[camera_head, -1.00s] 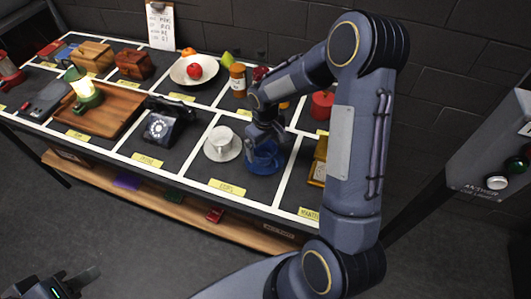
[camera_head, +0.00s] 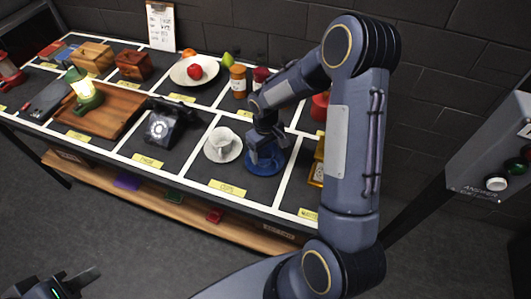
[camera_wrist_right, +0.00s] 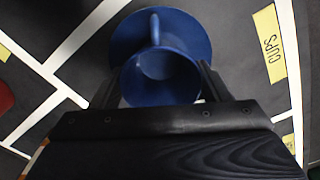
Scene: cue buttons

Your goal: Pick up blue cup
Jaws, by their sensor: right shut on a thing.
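The blue cup (camera_wrist_right: 160,82) sits between the two fingers of my right gripper (camera_wrist_right: 158,92) in the right wrist view, its mouth towards the camera and its handle pointing away. My right gripper (camera_head: 262,146) is shut on it. A blue saucer (camera_wrist_right: 200,36) lies behind the cup, and in the head view (camera_head: 278,163) it rests on the table, partly hidden by the gripper. Whether the cup is clear of the saucer is hard to tell. My left gripper (camera_head: 82,280) is at the lower left, away from the table, and its opening is unclear.
A white cup (camera_head: 222,140) on a saucer stands just left of the blue one. A black telephone (camera_head: 165,126) is further left. A gold-coloured object (camera_head: 317,172) and jars (camera_head: 238,80) stand near my right arm. A panel with buttons (camera_head: 497,183) is at the right.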

